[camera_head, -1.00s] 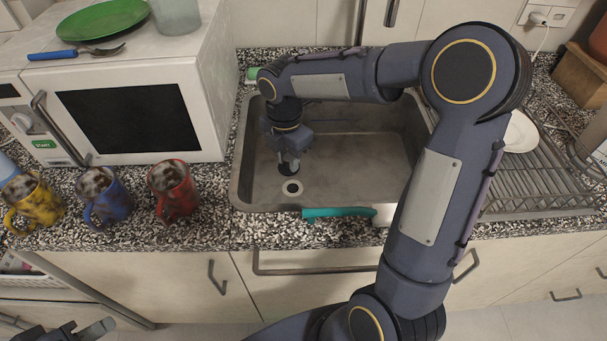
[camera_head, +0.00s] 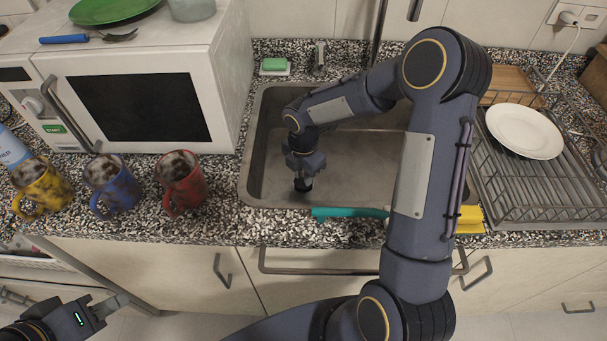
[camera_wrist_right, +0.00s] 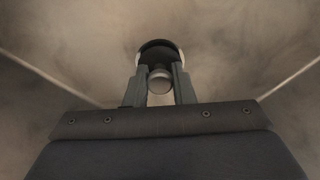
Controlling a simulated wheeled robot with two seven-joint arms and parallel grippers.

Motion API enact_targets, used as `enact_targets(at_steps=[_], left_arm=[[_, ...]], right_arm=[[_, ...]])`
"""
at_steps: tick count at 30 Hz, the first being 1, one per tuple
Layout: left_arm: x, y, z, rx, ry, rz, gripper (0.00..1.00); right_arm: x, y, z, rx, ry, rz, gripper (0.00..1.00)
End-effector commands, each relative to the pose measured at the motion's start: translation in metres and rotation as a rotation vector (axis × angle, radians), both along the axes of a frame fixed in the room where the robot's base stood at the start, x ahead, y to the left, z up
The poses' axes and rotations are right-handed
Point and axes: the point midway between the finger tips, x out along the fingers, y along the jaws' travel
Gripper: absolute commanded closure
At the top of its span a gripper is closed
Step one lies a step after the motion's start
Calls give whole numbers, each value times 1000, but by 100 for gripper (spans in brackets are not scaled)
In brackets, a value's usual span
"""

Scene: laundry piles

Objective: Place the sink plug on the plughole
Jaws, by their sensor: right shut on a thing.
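The dark round sink plug (camera_head: 303,185) is in the sink, under my right gripper (camera_head: 302,173). In the right wrist view, my right gripper (camera_wrist_right: 160,82) is shut on the pale knob of the black plug (camera_wrist_right: 158,50). A pale rim of the plughole (camera_wrist_right: 180,56) shows at both sides of the plug, so the plug covers most of it. In the head view the plughole is hidden behind the plug. I cannot tell whether the plug touches the sink floor. My left gripper (camera_head: 118,303) is low at the left, away from the sink; its finger gap is unclear.
The steel sink (camera_head: 365,165) has a raised rim around it. A teal-handled item (camera_head: 347,212) and a yellow sponge (camera_head: 470,219) lie at its front edge. Red (camera_head: 181,184), blue (camera_head: 113,185) and yellow (camera_head: 42,188) mugs stand left. A dish rack (camera_head: 530,190) stands right.

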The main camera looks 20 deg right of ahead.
Motion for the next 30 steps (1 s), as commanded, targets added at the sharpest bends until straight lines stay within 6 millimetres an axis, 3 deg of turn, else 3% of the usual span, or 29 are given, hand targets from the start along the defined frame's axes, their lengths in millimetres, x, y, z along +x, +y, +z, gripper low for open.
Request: enact_targets(at_steps=[12,13,17,25,30], left_arm=[[0,0,-4,0,0,0,64],[0,0,-3,0,0,0,64],[0,0,-3,0,0,0,64],[0,0,-2,0,0,0,64],[0,0,1,0,0,0,64]], right_arm=[[0,0,-10,0,-1,0,100],[0,0,-9,0,-1,0,75],[0,0,-8,0,0,0,58],[0,0,-8,0,-1,0,56],[1,0,4,-1,-4,-1,56]])
